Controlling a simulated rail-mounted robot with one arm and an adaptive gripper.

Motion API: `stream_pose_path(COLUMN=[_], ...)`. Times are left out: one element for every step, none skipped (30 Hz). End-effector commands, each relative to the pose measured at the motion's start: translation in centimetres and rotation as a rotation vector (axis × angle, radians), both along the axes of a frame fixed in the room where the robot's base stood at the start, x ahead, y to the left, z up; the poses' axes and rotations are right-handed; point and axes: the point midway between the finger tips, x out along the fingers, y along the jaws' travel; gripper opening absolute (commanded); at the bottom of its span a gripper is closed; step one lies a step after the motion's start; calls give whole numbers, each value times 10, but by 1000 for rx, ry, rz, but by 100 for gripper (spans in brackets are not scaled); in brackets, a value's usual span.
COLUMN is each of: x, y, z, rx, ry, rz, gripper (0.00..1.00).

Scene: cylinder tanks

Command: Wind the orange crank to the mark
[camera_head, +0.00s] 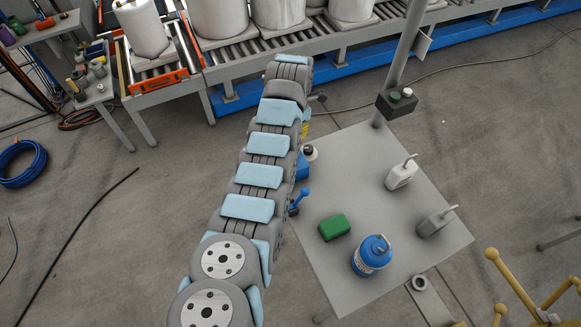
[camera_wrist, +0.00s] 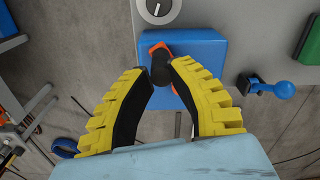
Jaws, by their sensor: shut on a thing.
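In the wrist view, the orange crank (camera_wrist: 159,48) sits on a blue box (camera_wrist: 208,50), with a dark knob (camera_wrist: 161,70) at its end. My gripper (camera_wrist: 163,76), with yellow and black fingers, is shut on this knob. Part of the crank arm is hidden behind the knob and fingers. A round pale dial (camera_wrist: 158,9) with a dark pointer line is cut by the top edge; I cannot make out the mark. In the head view, my arm covers the crank, and only part of the blue box (camera_head: 302,167) shows beside it.
A blue ball-ended lever (camera_wrist: 272,87) stands right of the box. A post with a button box (camera_head: 397,102) rises at the back.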

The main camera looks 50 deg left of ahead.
Motion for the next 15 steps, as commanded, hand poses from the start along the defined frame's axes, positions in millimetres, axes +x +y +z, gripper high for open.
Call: stream_pose_path(x=[-3,-3,-3,-3,-3,-2,-2,-2,-2,-2,-2,-4,-5,-7,-9], y=[3,4,4,4,4,3,3,3,2,2,3,4,4,5,7], z=[0,0,0,0,0,0,0,0,0,0,0,1,1,1,1], rx=[5,5,5,5,5,4,4,3,3,3,2,2,1,1,1], ry=[3,3,3,3,3,3,3,3,3,2,2,2,2,2,2], rz=[3,1,1,1,1,0,0,-1,-2,-2,-2,-2,-2,-2,-2], gripper=[10,10,8,7,7,7,7,7,8,8,8,8,8,7,7])
